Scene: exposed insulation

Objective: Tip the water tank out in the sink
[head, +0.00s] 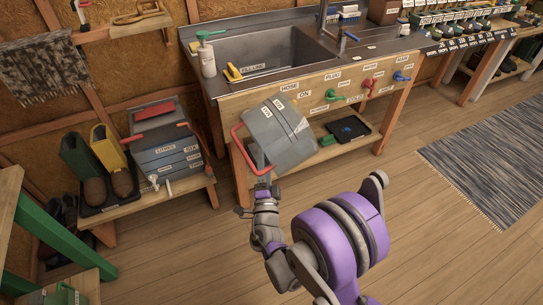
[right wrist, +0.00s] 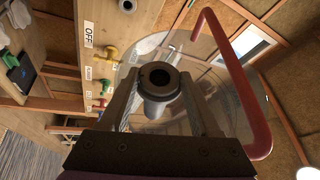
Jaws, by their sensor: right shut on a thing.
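The water tank (head: 280,133) is a grey, boxy container with small labels and a red bar handle (head: 238,150). It is tilted in the air in front of the sink counter, below the sink's rim. My right gripper (head: 262,183) is under it and shut on it. In the right wrist view a grey round spout with a dark hole (right wrist: 157,82) sits between the fingers, and the red handle (right wrist: 245,95) arches to the right. The sink (head: 270,55) is a grey basin set in the counter, behind and above the tank. My left gripper is not in view.
The counter's wooden front (head: 345,88) carries coloured taps that stick out towards me. A soap bottle (head: 206,55) stands at the sink's left edge. A low bench (head: 190,185) with a grey toolbox and boots is at the left. The floor at the right is open around a rug (head: 490,160).

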